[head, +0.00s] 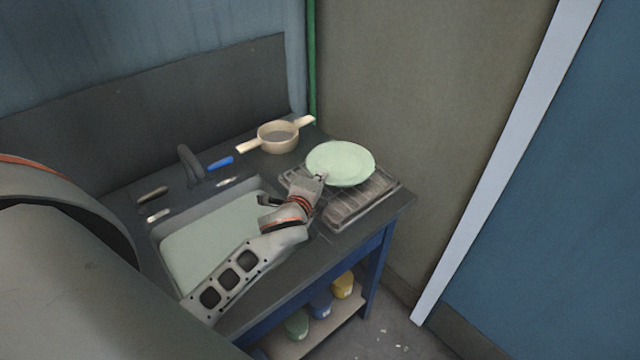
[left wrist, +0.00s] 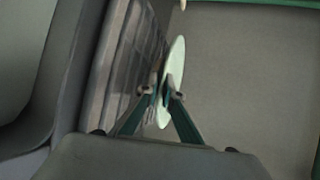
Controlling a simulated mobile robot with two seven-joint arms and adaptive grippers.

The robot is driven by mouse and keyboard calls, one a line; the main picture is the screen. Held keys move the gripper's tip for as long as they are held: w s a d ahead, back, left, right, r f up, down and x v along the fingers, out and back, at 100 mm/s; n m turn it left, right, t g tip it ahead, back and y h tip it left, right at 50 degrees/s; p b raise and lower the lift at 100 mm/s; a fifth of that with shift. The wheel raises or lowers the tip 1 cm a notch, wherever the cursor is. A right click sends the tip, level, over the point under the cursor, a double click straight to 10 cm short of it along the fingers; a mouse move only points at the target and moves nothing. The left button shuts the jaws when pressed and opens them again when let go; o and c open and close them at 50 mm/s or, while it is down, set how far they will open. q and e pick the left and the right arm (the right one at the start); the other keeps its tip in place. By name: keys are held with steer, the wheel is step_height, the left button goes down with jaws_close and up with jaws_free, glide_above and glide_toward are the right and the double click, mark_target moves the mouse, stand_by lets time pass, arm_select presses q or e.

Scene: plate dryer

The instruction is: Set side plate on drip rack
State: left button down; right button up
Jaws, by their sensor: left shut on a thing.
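A pale green side plate (head: 341,162) is in the grip of my left gripper (head: 322,178), which is shut on its near rim. In the head view the plate is over the drip rack (head: 349,212), a wire rack beside the sink. The left wrist view shows the plate (left wrist: 175,66) edge-on between the two fingers (left wrist: 160,92), with the rack's bars (left wrist: 118,62) to its left. I cannot tell whether the plate touches the rack. The plate hides the rack's back part. My right gripper is not in view.
The sink (head: 205,245) is left of the rack, with a faucet (head: 190,163) behind it. A cream two-handled strainer (head: 277,136) stands behind the rack. A blue-handled utensil (head: 220,163) lies near the faucet. A wall rises behind the counter.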

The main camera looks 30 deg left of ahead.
arm_select(q)
steer(key=shift+f, duration=0.7)
steer(key=shift+f, duration=0.1)
steer(key=c, duration=2.5)
jaws_free()
steer(key=shift+f, duration=0.15)
steer(key=shift+s+d+r, duration=0.1)
steer(key=shift+s+r, duration=0.05)
steer(key=shift+r, duration=0.1)
steer(key=v, duration=1.1)
steer(key=shift+s, duration=0.35)
